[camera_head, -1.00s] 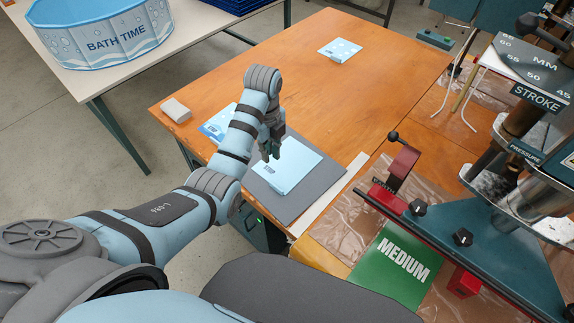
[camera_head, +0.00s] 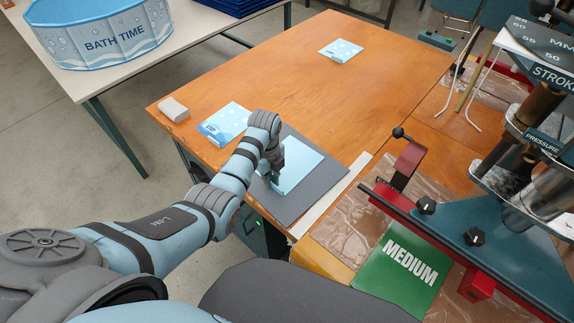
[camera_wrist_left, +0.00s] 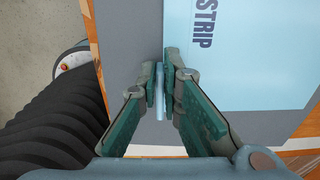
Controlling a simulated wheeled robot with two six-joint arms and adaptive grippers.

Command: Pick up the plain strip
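A flat light blue sheet (camera_head: 301,167) lies on a dark grey mat (camera_head: 318,184) on the wooden table. In the left wrist view the sheet (camera_wrist_left: 265,70) bears the word STRIP. My left gripper (camera_head: 274,181) points down at the sheet's left side in the head view and hides part of it. In the wrist view its fingertips (camera_wrist_left: 161,88) are close together, with a thin pale blue upright piece (camera_wrist_left: 160,103) between them. I cannot tell whether they press on it, or whether it joins the sheet. My right gripper is not in view.
A blue patterned sheet (camera_head: 222,122) and a small white block (camera_head: 173,109) lie left of the mat. Another patterned sheet (camera_head: 341,50) lies at the back. A press with a red clamp (camera_head: 407,162) and a green MEDIUM card (camera_head: 400,266) stand right. Mid-table is clear.

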